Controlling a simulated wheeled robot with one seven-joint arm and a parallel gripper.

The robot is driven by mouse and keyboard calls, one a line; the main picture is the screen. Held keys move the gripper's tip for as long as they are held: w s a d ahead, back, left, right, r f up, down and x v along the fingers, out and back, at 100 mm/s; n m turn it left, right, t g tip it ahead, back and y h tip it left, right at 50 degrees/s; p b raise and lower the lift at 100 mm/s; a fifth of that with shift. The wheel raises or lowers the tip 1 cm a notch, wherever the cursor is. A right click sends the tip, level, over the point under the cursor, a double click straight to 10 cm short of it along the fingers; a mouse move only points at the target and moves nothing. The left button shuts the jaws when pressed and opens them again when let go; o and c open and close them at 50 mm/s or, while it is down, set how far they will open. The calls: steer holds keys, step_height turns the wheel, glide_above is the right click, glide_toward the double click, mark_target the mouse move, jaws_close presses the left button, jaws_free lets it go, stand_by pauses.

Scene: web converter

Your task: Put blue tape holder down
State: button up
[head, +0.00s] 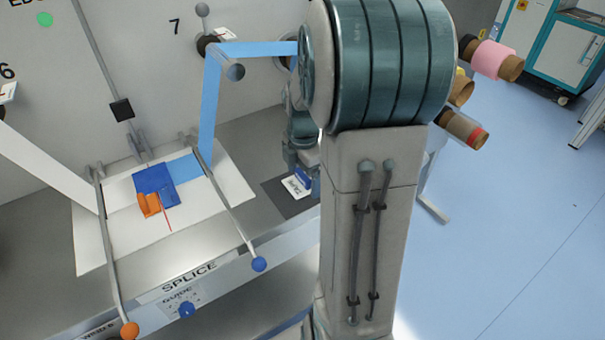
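A small blue and white item with lettering that seems to read "TAPE" (296,185), which looks like the blue tape holder, is at the dark mat (276,190) on the right of the steel table. My gripper (303,168) points down right over it, its fingers around or just above its top. My own arm hides the right side of the gripper and of the mat. I cannot tell whether the fingers touch the holder, or whether it rests on the mat.
A white splice plate (235,180) carries a blue piece (150,180) and an orange tool (149,204). Two bars with an orange knob (130,330) and a blue knob (259,264) cross the table. A blue web (211,110) runs over a roller left of my arm.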

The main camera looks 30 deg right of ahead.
mark_target(303, 174)
step_height(303, 174, up, 12)
steer(key=s+a+f+m+t, duration=0.2)
steer(key=s+a+m, duration=1)
steer(key=m, duration=0.6)
steer(key=shift+a+f+m+t+p, duration=0.35)
steer(key=shift+a+f, duration=0.4)
steer(key=shift+a, duration=0.4)
